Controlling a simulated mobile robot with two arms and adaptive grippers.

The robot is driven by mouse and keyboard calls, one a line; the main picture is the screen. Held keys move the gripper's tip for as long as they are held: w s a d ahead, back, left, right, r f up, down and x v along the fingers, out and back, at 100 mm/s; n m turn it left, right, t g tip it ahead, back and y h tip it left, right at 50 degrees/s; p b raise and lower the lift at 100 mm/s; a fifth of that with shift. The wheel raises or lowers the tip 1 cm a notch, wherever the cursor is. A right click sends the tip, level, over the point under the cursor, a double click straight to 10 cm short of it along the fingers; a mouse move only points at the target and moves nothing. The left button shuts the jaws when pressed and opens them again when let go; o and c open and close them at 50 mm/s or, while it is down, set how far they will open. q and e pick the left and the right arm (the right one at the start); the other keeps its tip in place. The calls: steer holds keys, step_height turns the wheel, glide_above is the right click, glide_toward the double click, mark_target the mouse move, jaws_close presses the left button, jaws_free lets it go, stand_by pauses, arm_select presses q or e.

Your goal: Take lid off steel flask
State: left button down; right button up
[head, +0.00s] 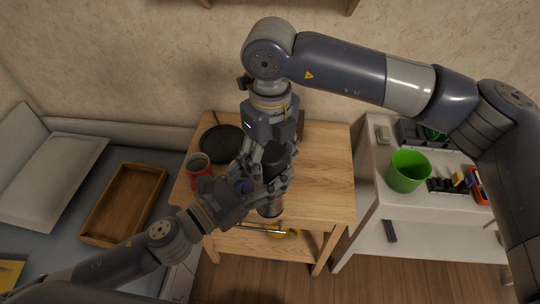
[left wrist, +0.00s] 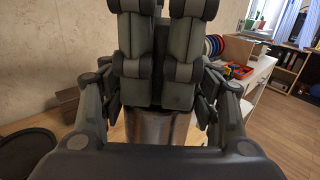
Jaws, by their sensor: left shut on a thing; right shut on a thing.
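The steel flask (head: 270,209) stands upright near the front edge of the wooden table; its steel body also shows in the left wrist view (left wrist: 155,127). Its dark lid (head: 273,160) is on top, partly hidden by my fingers. My left gripper (head: 268,184) comes in from the left and is shut on the flask's body. My right gripper (head: 277,148) reaches down from above and is shut on the lid. In the left wrist view, the right gripper's fingers (left wrist: 165,60) cover most of the lid. I cannot tell whether the lid is loose from the flask.
A red mug (head: 198,166) and a black pan (head: 222,144) are left of the grippers on the wooden table (head: 325,175). The table's right side is clear. A green bucket (head: 407,172) stands on the white table at right. A wooden tray (head: 124,203) lies at left.

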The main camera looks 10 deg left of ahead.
steer(key=n, duration=0.3)
steer(key=o, duration=1.2)
steer(key=shift+c, duration=0.2)
